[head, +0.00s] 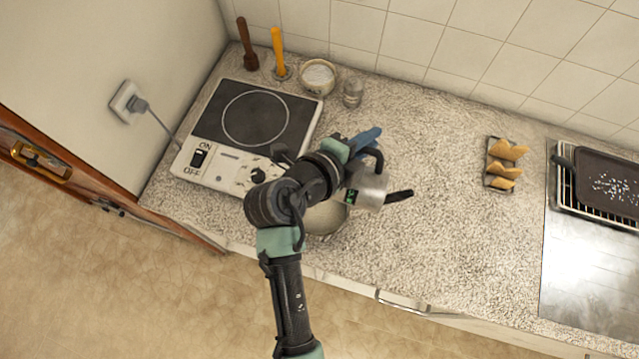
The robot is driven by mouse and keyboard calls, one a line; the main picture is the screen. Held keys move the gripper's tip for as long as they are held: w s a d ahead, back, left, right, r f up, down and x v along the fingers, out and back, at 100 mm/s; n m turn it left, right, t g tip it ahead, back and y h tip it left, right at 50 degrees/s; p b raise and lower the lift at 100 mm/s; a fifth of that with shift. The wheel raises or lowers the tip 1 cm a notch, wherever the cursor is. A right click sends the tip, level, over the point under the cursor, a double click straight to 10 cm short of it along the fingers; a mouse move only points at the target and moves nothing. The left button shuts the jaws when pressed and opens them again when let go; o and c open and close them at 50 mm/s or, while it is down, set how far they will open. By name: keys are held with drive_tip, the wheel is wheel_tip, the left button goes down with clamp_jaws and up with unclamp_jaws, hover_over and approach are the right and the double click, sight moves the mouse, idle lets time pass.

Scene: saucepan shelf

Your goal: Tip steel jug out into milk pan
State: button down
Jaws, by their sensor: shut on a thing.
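The steel jug (371,190) is held by my gripper (370,153) above the counter, just right of my wrist. It looks tilted, but its mouth and contents cannot be made out. The gripper is shut on it near its upper side; the exact contact is partly hidden. The milk pan (326,218) stands on the counter below and left of the jug, largely covered by my arm and the jug. A black handle (399,196) sticks out to the right from behind the jug; it seems to be the pan's. The pan's inside is mostly hidden.
A hotplate (254,118) with an on/off switch stands left. Behind it are a wooden pestle (246,45), a yellow-handled tool (278,52), a white bowl (318,77) and a glass (353,92). A toast rack (503,163) and oven tray (608,183) lie right. The counter between is clear.

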drive_tip(key=s+d+f+m+t+y+p, duration=0.1)
drive_tip(key=d+f+m+t+y, duration=0.1)
drive_tip(key=d+m+y, duration=0.2)
drive_tip(key=s+d+f+m+t+y+p, duration=0.1)
drive_tip(key=s+d+f+m+t+y, duration=0.1)
drive_tip(key=d+m+y, duration=0.3)
drive_tip(key=shift+s+d+f+y, duration=0.25)
drive_tip(key=shift+d+f+y, duration=0.15)
drive_tip(key=shift+d+y, duration=0.75)
idle(0.8)
idle(0.6)
